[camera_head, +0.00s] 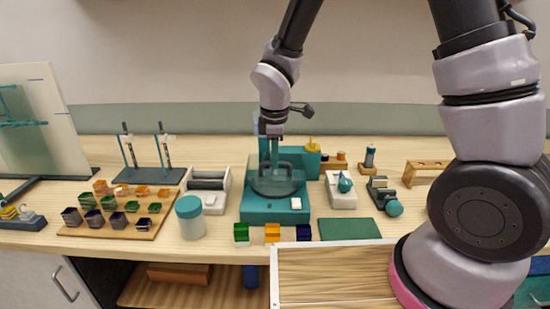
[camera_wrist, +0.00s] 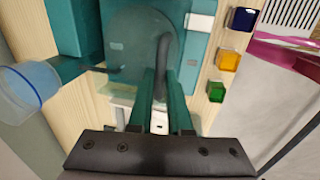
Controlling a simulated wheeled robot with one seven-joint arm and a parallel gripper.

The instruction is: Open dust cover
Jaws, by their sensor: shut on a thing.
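The teal device (camera_head: 259,213) stands at the middle of the bench with a dark round plate on top. A clear dust cover (camera_head: 296,180) sits over the plate, with a dark arched handle. I cannot tell whether the cover is lifted at all. My gripper (camera_head: 269,158) reaches down from above to the cover. In the wrist view, its two teal fingers (camera_wrist: 162,84) are shut around the dark handle (camera_wrist: 164,52). The round plate shows through the cover behind the handle. The fingers partly hide the handle's lower end.
Coloured glass blocks (camera_head: 272,233) stand close in front of the device. A white jar with a teal lid (camera_head: 190,217) and a rack of blocks (camera_head: 137,226) are at left. A white instrument (camera_head: 341,190) stands at right. A green mat (camera_head: 349,228) lies bare at front right.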

